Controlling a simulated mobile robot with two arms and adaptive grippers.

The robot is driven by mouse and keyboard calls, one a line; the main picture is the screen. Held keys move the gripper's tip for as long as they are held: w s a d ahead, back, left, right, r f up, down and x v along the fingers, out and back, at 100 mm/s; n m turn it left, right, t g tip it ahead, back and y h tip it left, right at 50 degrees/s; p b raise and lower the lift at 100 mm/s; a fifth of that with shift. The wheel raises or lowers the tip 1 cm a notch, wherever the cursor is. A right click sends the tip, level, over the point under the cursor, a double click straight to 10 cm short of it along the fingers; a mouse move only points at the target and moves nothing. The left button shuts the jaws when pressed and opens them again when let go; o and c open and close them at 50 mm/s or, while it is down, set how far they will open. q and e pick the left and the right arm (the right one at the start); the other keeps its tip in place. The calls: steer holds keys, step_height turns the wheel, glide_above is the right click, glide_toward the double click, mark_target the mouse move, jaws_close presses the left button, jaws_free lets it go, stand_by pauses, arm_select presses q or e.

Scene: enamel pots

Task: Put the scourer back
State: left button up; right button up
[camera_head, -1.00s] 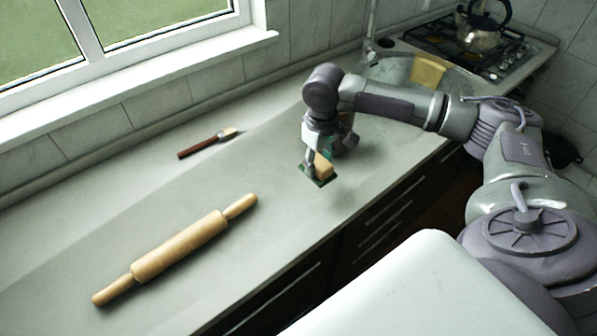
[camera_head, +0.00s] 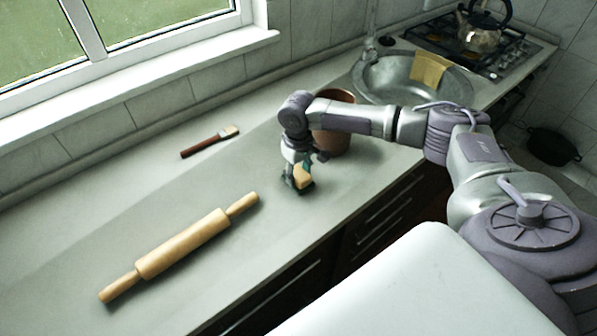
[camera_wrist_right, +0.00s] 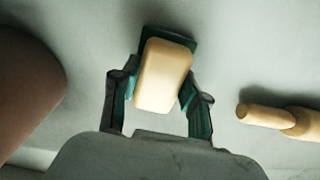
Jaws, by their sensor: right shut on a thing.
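The scourer (camera_head: 305,175), a yellow block with a dark green face, is at my right gripper (camera_head: 298,184) over the counter, near its front edge. In the right wrist view the scourer (camera_wrist_right: 163,75) lies between the two fingers of my right gripper (camera_wrist_right: 160,100), which is shut on it. Its pale yellow side faces the camera and the green shows around the far edge. I cannot tell whether it touches the counter. My left gripper is not in view.
A brown pot (camera_head: 333,143) stands right behind my right forearm and is partly hidden. A rolling pin (camera_head: 182,244) lies to the left, and a brush (camera_head: 209,141) lies farther back. The sink (camera_head: 388,78) has a yellow cloth (camera_head: 429,68) over its edge.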

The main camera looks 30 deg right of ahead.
mark_target(299, 172)
steer(key=shift+f, duration=0.1)
steer(key=o, duration=1)
step_height(299, 172, up, 12)
steer(key=shift+r+b, duration=0.2)
steer(key=shift+b, duration=0.8)
steer(key=shift+f, duration=0.1)
